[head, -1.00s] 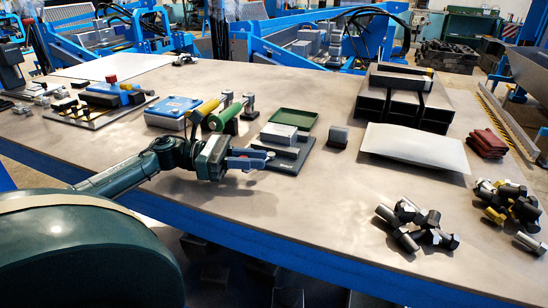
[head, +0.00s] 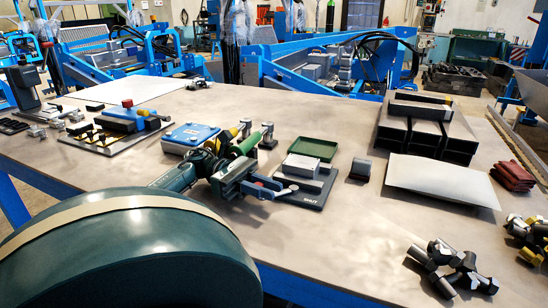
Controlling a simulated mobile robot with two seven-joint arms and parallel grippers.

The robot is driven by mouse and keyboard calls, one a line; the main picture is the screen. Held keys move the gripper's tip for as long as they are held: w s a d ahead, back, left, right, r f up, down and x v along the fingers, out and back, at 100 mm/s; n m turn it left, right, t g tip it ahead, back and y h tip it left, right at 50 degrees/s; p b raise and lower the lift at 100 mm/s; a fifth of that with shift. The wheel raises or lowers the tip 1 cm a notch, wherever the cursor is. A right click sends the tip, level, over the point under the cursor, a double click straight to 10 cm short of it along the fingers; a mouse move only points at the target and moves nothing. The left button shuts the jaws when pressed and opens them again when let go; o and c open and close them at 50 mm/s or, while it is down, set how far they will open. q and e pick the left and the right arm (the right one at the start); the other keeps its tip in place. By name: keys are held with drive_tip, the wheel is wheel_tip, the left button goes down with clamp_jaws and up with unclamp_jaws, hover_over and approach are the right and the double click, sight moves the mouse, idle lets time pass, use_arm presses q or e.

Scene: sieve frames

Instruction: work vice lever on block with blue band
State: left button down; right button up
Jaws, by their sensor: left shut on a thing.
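The vice (head: 318,201) is a dark flat base plate with "SHUT" marked on its front part. A light grey block (head: 301,165) sits on it; I cannot make out a blue band from here. My left gripper (head: 275,189) is at the left front corner of the plate, shut on what looks like the vice lever (head: 288,190), a small grey piece with a rounded end. The fingers hide most of the lever. My right gripper is not in view.
A green tray (head: 313,148) stands behind the vice and a small dark block (head: 360,169) to its right. Green (head: 245,144) and yellow handled pieces and a blue-topped box (head: 190,136) stand close behind my left arm. A pale sheet (head: 440,182) lies farther right.

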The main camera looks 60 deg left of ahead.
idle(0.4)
use_arm(q)
drive_tip(key=c, duration=1.3)
unclamp_jaws()
wheel_tip(320, 180, up, 10)
